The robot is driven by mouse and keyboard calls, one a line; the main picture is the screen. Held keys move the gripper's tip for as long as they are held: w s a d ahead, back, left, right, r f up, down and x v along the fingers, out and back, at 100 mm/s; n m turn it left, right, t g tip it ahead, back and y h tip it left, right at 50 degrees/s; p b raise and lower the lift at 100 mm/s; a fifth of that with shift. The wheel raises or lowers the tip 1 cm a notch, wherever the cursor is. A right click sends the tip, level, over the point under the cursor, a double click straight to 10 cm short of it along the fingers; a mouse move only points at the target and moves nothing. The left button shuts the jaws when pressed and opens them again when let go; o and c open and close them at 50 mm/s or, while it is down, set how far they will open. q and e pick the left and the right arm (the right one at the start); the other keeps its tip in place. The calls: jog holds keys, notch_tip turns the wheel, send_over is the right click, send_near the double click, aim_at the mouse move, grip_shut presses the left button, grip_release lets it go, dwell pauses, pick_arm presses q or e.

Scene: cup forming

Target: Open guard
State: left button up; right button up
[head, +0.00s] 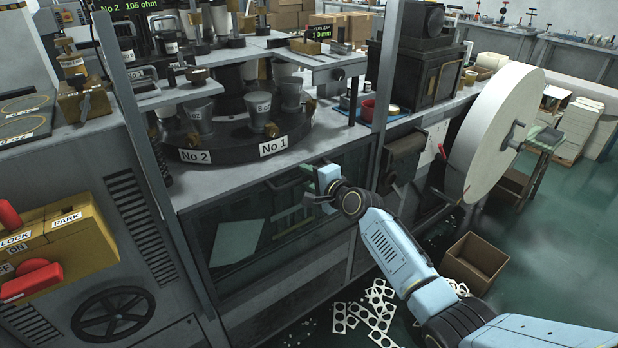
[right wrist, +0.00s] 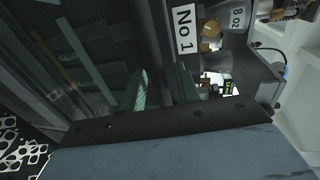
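The guard (head: 285,238) looks like a dark, see-through framed panel on the machine front, below the round turntable (head: 235,140) marked No 1 and No 2. It appears closed, covering the lower opening. My right gripper (head: 322,182) is at the panel's upper right part, close in front of it; I cannot tell whether it touches. In the right wrist view the dark glassy panel (right wrist: 60,60) fills the left side, close to the gripper body. My left gripper is not in view.
A yellow box (head: 70,235) with red levers and LOCK and PARK labels is at the left. A large white paper roll (head: 490,130) stands at the right. A cardboard box (head: 475,262) and punched paper scraps (head: 370,310) lie on the floor.

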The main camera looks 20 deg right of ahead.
jog(key=shift+s, duration=0.1)
jog(key=shift+s+d+r, duration=0.1)
jog(key=shift+s, duration=0.2)
jog(key=p+v, duration=0.3)
jog(key=v, duration=0.9)
jog(key=shift+s, duration=0.3)
jog(key=s+f+n+g+h, duration=0.1)
jog(key=s+f+n+g, duration=0.1)
jog(key=s+f, duration=0.65)
jog(key=s+f+n+g+h, duration=0.1)
jog(key=s+f+n+g, duration=0.2)
jog(key=f, duration=1.1)
jog(key=s+f+n+g+h, duration=0.2)
jog(key=s+f, duration=0.4)
jog(key=f, duration=0.6)
jog(key=s+f+n+g, duration=0.2)
jog(key=s+f, duration=0.3)
jog(key=s, duration=0.6)
jog(key=s+a+f+n+g, duration=0.1)
jog(key=s+f+n, duration=0.3)
jog(key=s, duration=0.7)
jog(key=s+a+f+n+g, duration=0.1)
jog(key=s+f+n+g, duration=0.3)
jog(key=s, duration=0.8)
jog(key=shift+f+h, duration=0.3)
jog(key=shift+f, duration=0.65)
